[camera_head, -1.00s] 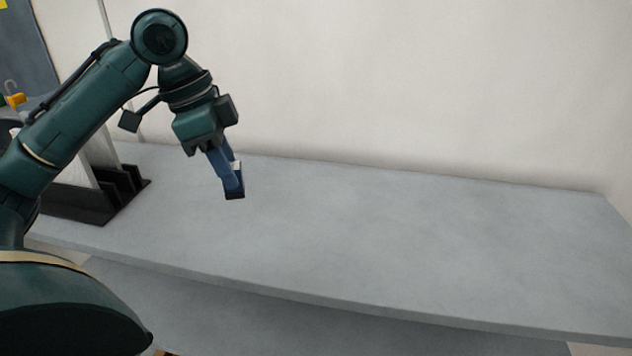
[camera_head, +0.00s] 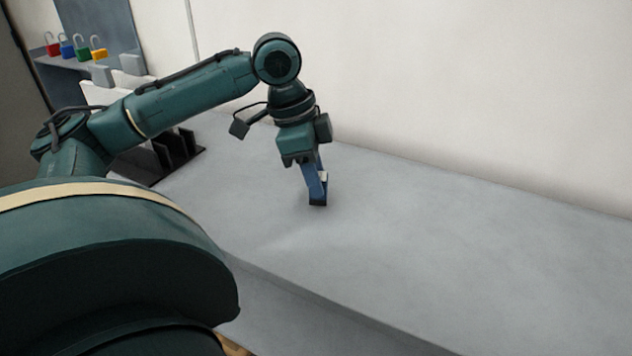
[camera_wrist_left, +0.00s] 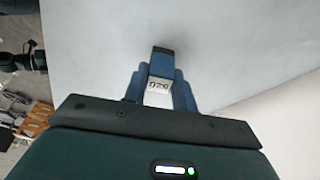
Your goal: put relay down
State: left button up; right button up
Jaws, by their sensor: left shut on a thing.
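My left gripper (camera_head: 317,190) is over the grey tabletop and points down. Its blue fingers are shut on the relay, a small block with a pale marked face. In the left wrist view the relay (camera_wrist_left: 158,88) sits between the two fingers (camera_wrist_left: 160,92), with a blue, dark-ended part beyond it. In the head view only a pale bit of the relay (camera_head: 324,177) shows beside the fingers. The grip end is close to the tabletop; I cannot tell whether it touches. My right gripper is not in view.
The grey table (camera_head: 430,240) is bare around and to the right of the gripper. A black slotted rack (camera_head: 178,150) stands on its left part, partly behind my arm. Several coloured padlocks (camera_head: 84,52) are at the far left. A pale wall (camera_head: 450,90) backs the table.

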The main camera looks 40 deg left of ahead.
pick_arm(q)
jog(key=shift+f, duration=0.45)
jog(key=shift+f, duration=0.1)
jog(key=o, duration=1)
